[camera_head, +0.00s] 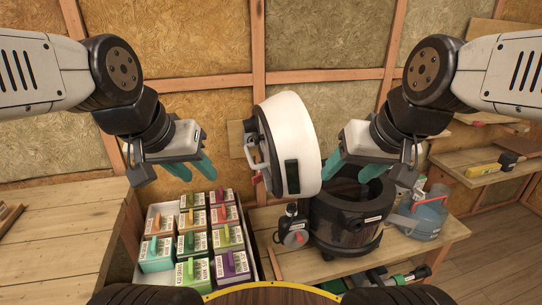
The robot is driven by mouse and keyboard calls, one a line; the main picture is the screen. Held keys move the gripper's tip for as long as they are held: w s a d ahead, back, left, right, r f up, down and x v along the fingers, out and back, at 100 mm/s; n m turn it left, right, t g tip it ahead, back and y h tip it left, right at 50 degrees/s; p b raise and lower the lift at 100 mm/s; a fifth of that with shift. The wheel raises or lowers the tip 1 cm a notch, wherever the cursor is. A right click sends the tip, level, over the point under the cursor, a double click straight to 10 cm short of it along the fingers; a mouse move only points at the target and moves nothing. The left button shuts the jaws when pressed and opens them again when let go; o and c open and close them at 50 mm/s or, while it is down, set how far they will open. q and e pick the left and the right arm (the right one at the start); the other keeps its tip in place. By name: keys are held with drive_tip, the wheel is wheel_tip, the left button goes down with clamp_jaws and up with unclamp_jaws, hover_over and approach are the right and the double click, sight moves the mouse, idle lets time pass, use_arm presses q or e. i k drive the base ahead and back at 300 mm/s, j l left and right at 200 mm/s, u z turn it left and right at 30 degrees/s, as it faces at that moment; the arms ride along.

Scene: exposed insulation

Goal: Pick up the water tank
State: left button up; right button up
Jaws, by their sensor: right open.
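A translucent blue tank (428,212), which looks like the water tank, stands on the right part of the wooden bench beside a black drum (345,218). My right gripper (371,170) is open above the drum, to the left of the tank and apart from it. One of its teal fingers is close to a white round lid (290,140); I cannot tell if they touch. The lid is tilted on edge above the drum's left side. My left gripper (172,169) is open and empty above a crate of boxes.
The white crate (145,275) holds several coloured boxes. A small dark bottle-like item (292,228) stands left of the drum. A green and black tool (395,278) lies below the bench. A wooden table (60,235) at left is mostly clear. A shelf (480,165) holds a yellow tool (490,169).

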sight(432, 212)
drive_tip(key=k+j, duration=0.1)
drive_tip(key=k, duration=0.45)
drive_tip(key=z, duration=1.25)
drive_tip(key=i+l+u, duration=0.15)
drive_tip(key=i+l, duration=0.15)
drive_tip(key=i+l+u, duration=0.35)
drive_tip(key=i+l, duration=0.35)
drive_tip(key=i+l+u, duration=0.15)
drive_tip(key=i+l, duration=0.2)
drive_tip(key=i+l+u, duration=0.2)
drive_tip(key=l, duration=0.3)
drive_tip(key=i+l+u, duration=0.15)
drive_tip(key=i+l, duration=0.15)
drive_tip(key=l, duration=0.2)
